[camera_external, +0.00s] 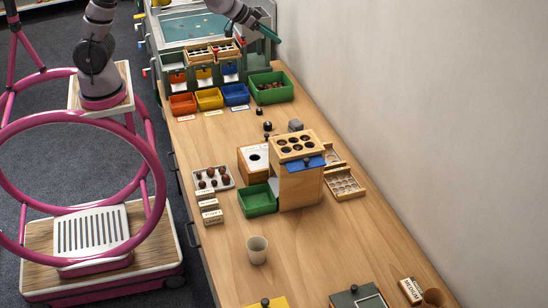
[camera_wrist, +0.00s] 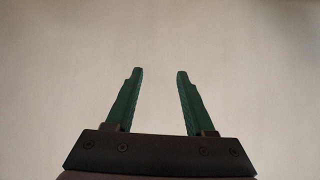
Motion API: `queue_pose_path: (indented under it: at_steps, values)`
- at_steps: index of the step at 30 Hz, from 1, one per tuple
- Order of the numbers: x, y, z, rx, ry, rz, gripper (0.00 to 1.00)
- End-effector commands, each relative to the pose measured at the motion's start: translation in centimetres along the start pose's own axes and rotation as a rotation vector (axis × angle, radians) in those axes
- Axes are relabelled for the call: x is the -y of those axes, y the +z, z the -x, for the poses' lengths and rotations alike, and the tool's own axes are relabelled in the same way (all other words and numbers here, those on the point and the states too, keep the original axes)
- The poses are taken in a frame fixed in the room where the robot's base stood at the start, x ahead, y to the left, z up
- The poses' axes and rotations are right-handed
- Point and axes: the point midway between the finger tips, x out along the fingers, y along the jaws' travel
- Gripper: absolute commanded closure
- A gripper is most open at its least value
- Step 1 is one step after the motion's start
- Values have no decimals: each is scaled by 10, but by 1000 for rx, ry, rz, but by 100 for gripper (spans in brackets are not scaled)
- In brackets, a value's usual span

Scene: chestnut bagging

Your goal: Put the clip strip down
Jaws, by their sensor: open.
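My gripper (camera_external: 267,32) is high at the back of the table, near the wall, above and behind the green bin. In the wrist view my gripper (camera_wrist: 158,75) is open, with its two green fingers apart and nothing between them. Behind the fingers only a plain pale surface shows. I cannot make out a clip strip for certain in either view, and none is in the fingers. Small pale labelled blocks (camera_external: 210,205) stand in a row at the left edge of the table; I cannot tell what they are.
A wooden box with round holes (camera_external: 297,146) stands mid-table, with an empty green tray (camera_external: 259,200) beside it. Orange (camera_external: 183,104), yellow (camera_external: 209,98) and blue (camera_external: 235,94) bins and a filled green bin (camera_external: 271,87) stand behind. A cup (camera_external: 257,250) stands in front.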

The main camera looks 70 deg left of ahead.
Motion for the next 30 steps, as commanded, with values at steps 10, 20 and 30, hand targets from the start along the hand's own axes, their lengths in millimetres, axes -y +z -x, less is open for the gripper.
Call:
queue_pose_path:
  at_steps: [10,20,30]
  values:
    - [44,9,192,114,-8,-143,46]
    - [79,86,339,238,-111,-310,46]
    - [92,126,384,301,-174,-371,46]
